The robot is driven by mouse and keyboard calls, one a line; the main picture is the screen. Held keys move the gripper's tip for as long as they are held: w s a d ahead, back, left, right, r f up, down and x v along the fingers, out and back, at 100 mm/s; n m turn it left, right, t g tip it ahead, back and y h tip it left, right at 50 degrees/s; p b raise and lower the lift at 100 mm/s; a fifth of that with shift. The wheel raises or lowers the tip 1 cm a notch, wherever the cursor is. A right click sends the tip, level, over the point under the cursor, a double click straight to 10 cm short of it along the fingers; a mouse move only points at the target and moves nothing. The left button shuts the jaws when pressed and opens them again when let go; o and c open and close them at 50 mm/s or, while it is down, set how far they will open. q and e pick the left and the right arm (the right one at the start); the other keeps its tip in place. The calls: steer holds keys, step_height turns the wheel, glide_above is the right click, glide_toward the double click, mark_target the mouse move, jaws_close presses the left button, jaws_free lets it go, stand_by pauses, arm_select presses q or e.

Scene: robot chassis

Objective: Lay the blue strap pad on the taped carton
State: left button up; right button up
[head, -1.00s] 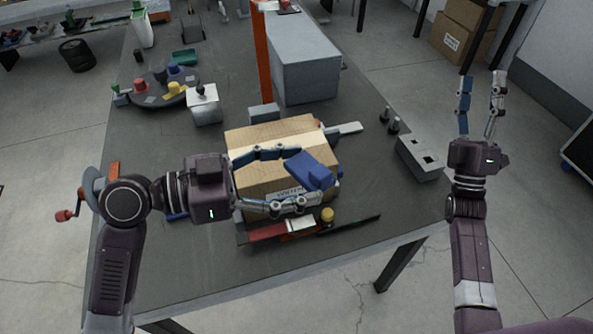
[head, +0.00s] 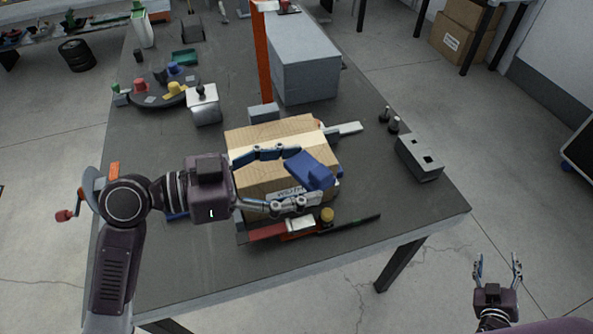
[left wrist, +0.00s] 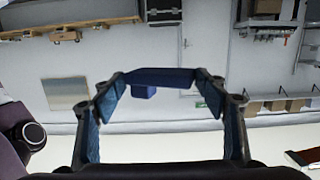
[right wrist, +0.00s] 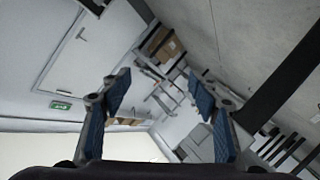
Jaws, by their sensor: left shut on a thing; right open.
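The blue strap pad (head: 311,171) is held between the fingers of my left gripper (head: 291,177), over the right part of the taped carton. It also shows between the fingertips in the left wrist view (left wrist: 158,80). The taped carton (head: 250,139) is a brown box with a pale tape band across its top, standing on the workbench. I cannot tell whether the pad touches the carton top. My right gripper (head: 498,270) is open and empty, low at the right, off the bench.
The dark workbench (head: 150,200) holds a grey block with holes (head: 419,158), a large grey box (head: 303,65), an orange post (head: 263,60) and a dark tray of colored parts (head: 165,97).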

steer(key=s+a+f+g+y, duration=0.3)
steer(key=s+a+f, duration=0.1)
steer(key=a+f, duration=0.75)
steer(key=s+a+f+g+y, duration=0.2)
steer(key=s+a+f+y, duration=0.25)
steer(key=a+f, duration=0.65)
arm_select(q)
steer(key=a+f+n+t+y, duration=0.1)
steer(key=a+f+n+t, duration=0.1)
steer(key=a, duration=0.9)
steer(key=a+f+n+t+y, duration=0.1)
steer(key=a+t, duration=0.3)
steer(key=a, duration=0.7)
steer(key=shift+s+f+n+y, duration=0.3)
steer(key=shift+s+f+n, duration=0.15)
steer(key=shift+f+n, duration=0.4)
arm_select(e)
steer(key=s+a+f+g, duration=0.2)
steer(key=s+a+f, duration=0.1)
steer(key=s, duration=0.3)
steer(key=s+a+f+n+g+y, duration=0.1)
steer(key=s+a+f+g, duration=0.1)
steer(key=s+a+f, duration=0.2)
steer(key=s+a+f+g, duration=0.2)
steer(key=s+a, duration=0.4)
steer(key=s, duration=0.3)
steer(key=shift+f+n, duration=0.4)
steer(key=shift+f, duration=0.45)
steer(key=shift+d+y, duration=0.1)
steer(key=shift+y, duration=0.15)
